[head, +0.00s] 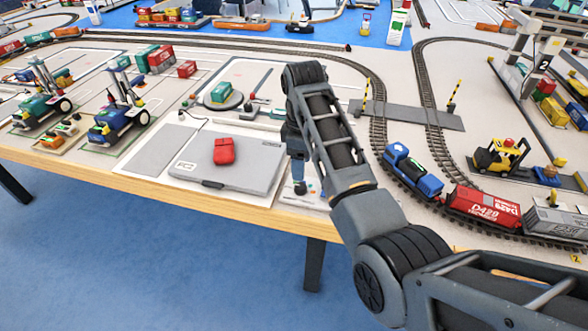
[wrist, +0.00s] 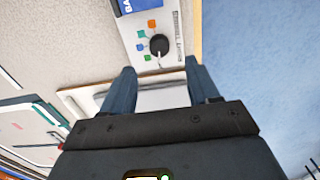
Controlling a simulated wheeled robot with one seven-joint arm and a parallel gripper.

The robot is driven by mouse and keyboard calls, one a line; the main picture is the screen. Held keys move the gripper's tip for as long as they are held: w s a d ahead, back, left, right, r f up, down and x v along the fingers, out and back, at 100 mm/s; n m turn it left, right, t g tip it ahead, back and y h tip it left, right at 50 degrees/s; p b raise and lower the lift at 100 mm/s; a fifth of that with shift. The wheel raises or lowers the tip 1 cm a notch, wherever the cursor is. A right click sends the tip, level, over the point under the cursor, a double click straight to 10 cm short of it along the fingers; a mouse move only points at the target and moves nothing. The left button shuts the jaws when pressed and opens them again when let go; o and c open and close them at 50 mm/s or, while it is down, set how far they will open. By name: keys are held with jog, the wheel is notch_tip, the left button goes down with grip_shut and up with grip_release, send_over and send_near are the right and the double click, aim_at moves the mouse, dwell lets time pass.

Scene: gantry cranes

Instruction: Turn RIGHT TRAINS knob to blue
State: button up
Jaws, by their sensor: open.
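The knob (wrist: 160,44) is black and round, on a white panel (wrist: 170,22) in the wrist view. A pale pointer mark shows at the knob's lower edge, toward the gripper. The lettering along the panel's right side is too small to read. My gripper (wrist: 161,70) is open, its fingers wide apart and just below the knob in the picture, apparently empty. In the head view my gripper (head: 299,188) points down over the panel (head: 312,197), mostly hiding it.
A grey laptop-like case (head: 190,170) with a red object (head: 224,150) on it lies left of my gripper. The table's wooden edge (head: 200,200) is close in front. Train track with a blue locomotive (head: 411,170) runs to the right. A blue lettered item (wrist: 140,4) adjoins the panel.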

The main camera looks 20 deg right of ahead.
aim_at(301, 186)
jog(key=shift+w+f, duration=0.1)
jog(key=shift+f, duration=3.75)
jog(key=shift+c, duration=0.3)
jog(key=c, duration=1)
